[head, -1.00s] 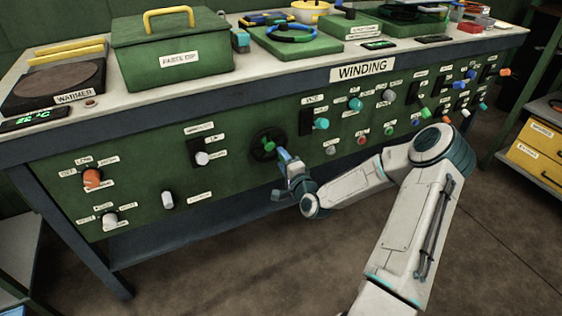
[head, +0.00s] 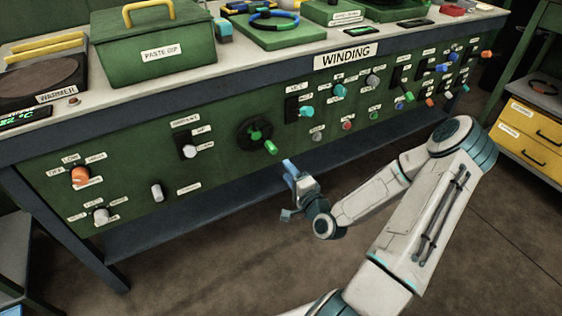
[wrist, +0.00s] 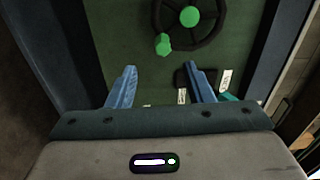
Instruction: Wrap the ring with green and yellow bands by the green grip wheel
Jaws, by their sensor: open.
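The grip wheel (head: 242,141) is a dark wheel on the bench's green front panel, with a green hub (head: 256,133) and a green grip (head: 270,147) at its lower right. In the wrist view the wheel (wrist: 222,20) is at the top, its grip (wrist: 163,44) pointing toward me. My gripper (head: 290,190) is open and empty, apart from the wheel and to its lower right. In the wrist view the grip shows beyond the gap between my fingertips (wrist: 160,68). A ring (head: 274,21) with blue and dark parts lies on a green block on the bench top; I cannot make out green and yellow bands.
Several knobs and switches surround the wheel, including a white knob (head: 190,151) at left and a teal knob (head: 306,112) at right. A paste dip box (head: 195,52) stands on the bench. A yellow-drawer cabinet (head: 525,142) is at right. The floor before the panel is clear.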

